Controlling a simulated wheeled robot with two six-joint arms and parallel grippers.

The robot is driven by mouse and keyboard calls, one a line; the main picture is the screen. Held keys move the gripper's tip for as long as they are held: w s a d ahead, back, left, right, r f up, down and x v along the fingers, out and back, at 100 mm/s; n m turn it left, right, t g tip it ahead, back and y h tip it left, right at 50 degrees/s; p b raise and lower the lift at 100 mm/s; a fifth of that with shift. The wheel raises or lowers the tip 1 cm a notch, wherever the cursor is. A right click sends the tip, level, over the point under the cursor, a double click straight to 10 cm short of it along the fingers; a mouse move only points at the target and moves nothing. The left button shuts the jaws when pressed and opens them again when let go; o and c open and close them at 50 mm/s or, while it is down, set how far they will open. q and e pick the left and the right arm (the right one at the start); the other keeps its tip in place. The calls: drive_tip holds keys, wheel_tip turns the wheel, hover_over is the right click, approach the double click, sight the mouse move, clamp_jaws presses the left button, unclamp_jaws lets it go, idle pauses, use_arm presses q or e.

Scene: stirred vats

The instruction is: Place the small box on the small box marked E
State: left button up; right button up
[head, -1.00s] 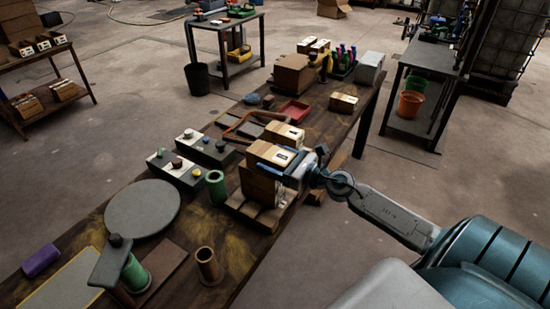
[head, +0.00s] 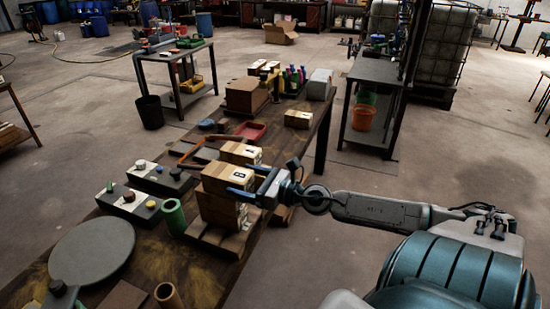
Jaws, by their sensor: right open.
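A small cardboard box (head: 225,174) with a dark-marked label sits on top of another cardboard box (head: 218,209), making a stack on a low wooden pallet (head: 212,237). The letters are too small to read, so I cannot tell which box is marked E. My right gripper (head: 243,181) is open, its blue fingers at the right end of the top box. The top box rests on the lower one. My left gripper is not in view.
Another labelled box (head: 240,152) stands just behind the stack, and one more (head: 298,118) lies farther back. A green cylinder (head: 173,217), button boxes (head: 130,205) and a round grey disc (head: 91,252) are to the left. A red tray (head: 250,131) is behind.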

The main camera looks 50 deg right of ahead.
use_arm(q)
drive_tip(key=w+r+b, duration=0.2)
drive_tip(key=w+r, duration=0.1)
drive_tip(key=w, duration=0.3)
use_arm(e)
drive_tip(key=shift+s+a+y, duration=0.1)
drive_tip(key=shift+s+y, duration=0.2)
drive_tip(key=shift+s, duration=0.45)
drive_tip(key=p+v, duration=0.2)
drive_tip(key=p, duration=0.1)
drive_tip(key=shift+s+r, duration=0.1)
drive_tip(key=shift+r, duration=0.1)
drive_tip(key=p+v, duration=0.3)
drive_tip(key=p, duration=0.1)
drive_tip(key=shift+s+d+r, duration=0.1)
drive_tip(key=shift+s+d, duration=0.15)
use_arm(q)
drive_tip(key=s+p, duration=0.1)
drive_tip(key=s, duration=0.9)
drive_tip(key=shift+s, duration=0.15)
use_arm(e)
drive_tip(key=shift+s+d, duration=0.25)
drive_tip(key=shift+s, duration=0.4)
drive_tip(key=shift+f, duration=0.25)
